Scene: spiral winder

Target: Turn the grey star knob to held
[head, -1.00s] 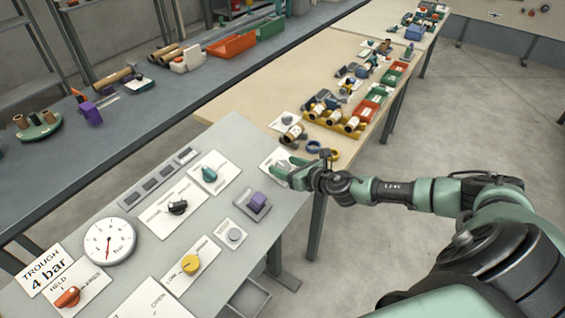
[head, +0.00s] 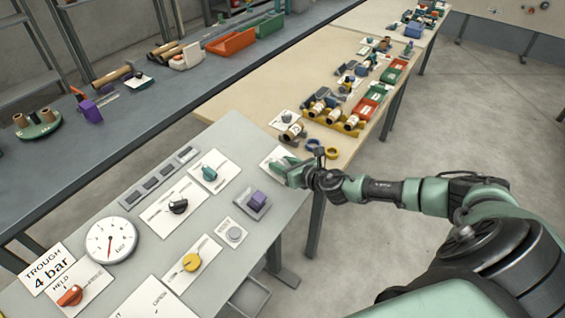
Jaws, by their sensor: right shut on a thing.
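My right gripper (head: 283,165) is at the far right corner of the grey panel, over a white label plate (head: 267,158). It is shut on what appears to be the grey star knob, which its fingers almost wholly hide. The knob's pointing direction and the plate's words cannot be read. My left gripper is not in view.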

